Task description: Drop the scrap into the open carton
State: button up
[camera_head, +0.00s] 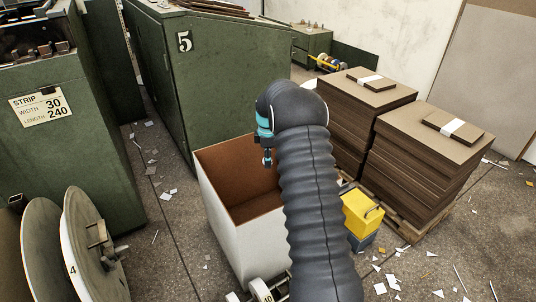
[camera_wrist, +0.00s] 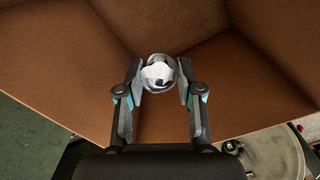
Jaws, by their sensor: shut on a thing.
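The scrap (camera_wrist: 158,73) is a small crumpled white and grey ball. In the wrist view it sits between the two fingertips of my gripper (camera_wrist: 159,80), which is shut on it. The open carton (camera_head: 243,240) has white outer walls and a brown inside, and stands in the middle of the head view. My gripper (camera_head: 266,158) hangs over the carton's opening there, and the scrap cannot be made out in that view. In the wrist view the carton's brown inner walls (camera_wrist: 70,60) surround the scrap. My arm hides the carton's right side in the head view.
Green cabinets (camera_head: 190,75) stand behind and left of the carton. Stacks of board (camera_head: 430,165) on a pallet and a yellow box (camera_head: 361,214) stand at right. Round discs (camera_head: 85,255) lean at lower left. White paper bits litter the floor.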

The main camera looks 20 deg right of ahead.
jog(key=shift+f, duration=0.2)
jog(key=o, duration=0.7)
jog(key=shift+o, duration=0.2)
notch_tip(320, 180, up, 12)
dwell(0.5)
